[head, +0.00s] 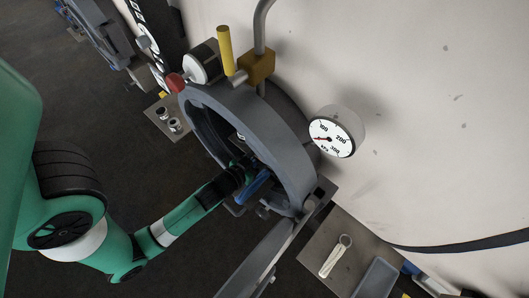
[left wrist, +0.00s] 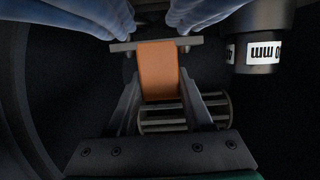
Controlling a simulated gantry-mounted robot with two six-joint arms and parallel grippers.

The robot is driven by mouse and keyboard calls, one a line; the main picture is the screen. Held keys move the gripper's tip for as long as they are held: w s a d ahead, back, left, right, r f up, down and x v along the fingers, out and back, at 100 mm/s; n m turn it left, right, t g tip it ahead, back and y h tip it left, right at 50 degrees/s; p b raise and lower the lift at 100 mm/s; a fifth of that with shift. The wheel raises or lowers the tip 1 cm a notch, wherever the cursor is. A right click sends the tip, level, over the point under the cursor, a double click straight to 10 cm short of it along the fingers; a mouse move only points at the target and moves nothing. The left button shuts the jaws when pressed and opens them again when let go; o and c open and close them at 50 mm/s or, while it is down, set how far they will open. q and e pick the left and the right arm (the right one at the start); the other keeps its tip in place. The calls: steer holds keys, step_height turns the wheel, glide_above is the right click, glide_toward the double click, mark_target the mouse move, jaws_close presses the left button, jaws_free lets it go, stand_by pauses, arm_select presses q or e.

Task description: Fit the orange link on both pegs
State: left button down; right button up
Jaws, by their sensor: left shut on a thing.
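The orange link (left wrist: 158,72) is a flat orange strap in the middle of the left wrist view. My left gripper (left wrist: 158,90) is shut on it, with a dark finger on each side. The link's far end meets a grey crossbar (left wrist: 138,46). I cannot make out the pegs or tell whether the link is on either one. In the head view my left gripper (head: 246,171) is inside the round grey opening (head: 270,125), where the link is hidden. My right gripper is not in view.
A barred reel (left wrist: 175,117) is behind the fingers. A dark cylinder with a white label (left wrist: 262,50) stands at upper right.

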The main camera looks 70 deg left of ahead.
arm_select(q)
steer(key=shift+f, duration=0.15)
steer(key=shift+c, duration=1.1)
jaws_free()
steer(key=b+v, duration=0.1)
steer(key=v, duration=0.2)
steer(key=b+v, duration=0.2)
steer(key=v, duration=0.2)
steer(key=b+v, duration=0.2)
steer(key=v, duration=0.1)
steer(key=shift+s+d+f, duration=0.2)
steer(key=shift+d+f, duration=0.1)
steer(key=shift+d, duration=0.05)
steer(key=shift+s+d+r+b, duration=0.1)
steer(key=shift+s+r+b, duration=0.2)
steer(key=shift+s+r, duration=0.2)
